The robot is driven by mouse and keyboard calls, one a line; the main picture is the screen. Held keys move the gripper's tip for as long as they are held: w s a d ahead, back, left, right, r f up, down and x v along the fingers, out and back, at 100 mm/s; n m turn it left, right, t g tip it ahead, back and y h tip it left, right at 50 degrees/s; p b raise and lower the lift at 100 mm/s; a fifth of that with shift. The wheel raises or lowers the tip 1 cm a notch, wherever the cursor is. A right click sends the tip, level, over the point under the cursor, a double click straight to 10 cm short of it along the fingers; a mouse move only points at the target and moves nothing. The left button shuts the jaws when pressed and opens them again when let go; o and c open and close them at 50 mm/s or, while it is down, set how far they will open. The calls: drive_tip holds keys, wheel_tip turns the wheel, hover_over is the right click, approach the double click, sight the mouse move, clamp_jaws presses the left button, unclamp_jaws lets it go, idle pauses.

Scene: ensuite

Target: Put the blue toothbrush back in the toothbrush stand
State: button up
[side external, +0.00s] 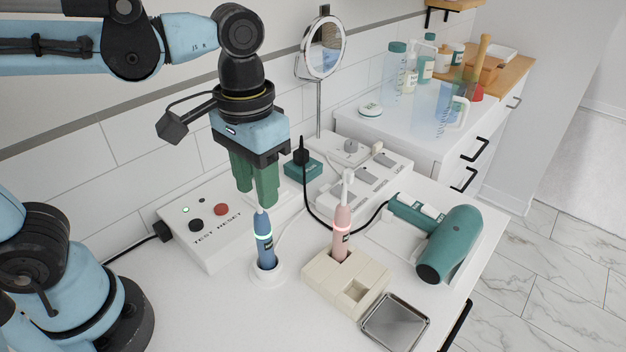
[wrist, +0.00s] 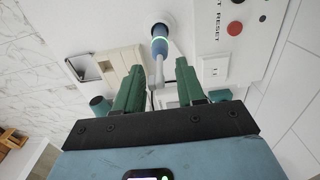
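The blue toothbrush (side external: 264,243) stands upright on a round white base (side external: 267,274), its head hidden by my gripper's fingers in the side view. It also shows in the wrist view (wrist: 159,42), its pale neck running between the fingertips. My gripper (side external: 258,200) is above it, pointing down. In the wrist view my gripper (wrist: 161,72) has its two green fingers apart, with a gap around the neck. The cream toothbrush stand (side external: 318,283) is to the right of the blue toothbrush. A pink toothbrush (side external: 342,232) stands in its back slot; a front square opening looks empty.
A test/reset box (side external: 208,228) is behind left. A metal tray (side external: 395,323) lies right of the stand, near the counter edge. A green hair dryer (side external: 447,245) and a socket strip (side external: 365,178) with a black cable are behind right. The front-left counter is clear.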

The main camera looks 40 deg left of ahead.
drive_tip(key=shift+f, duration=0.9)
clamp_jaws()
idle(0.8)
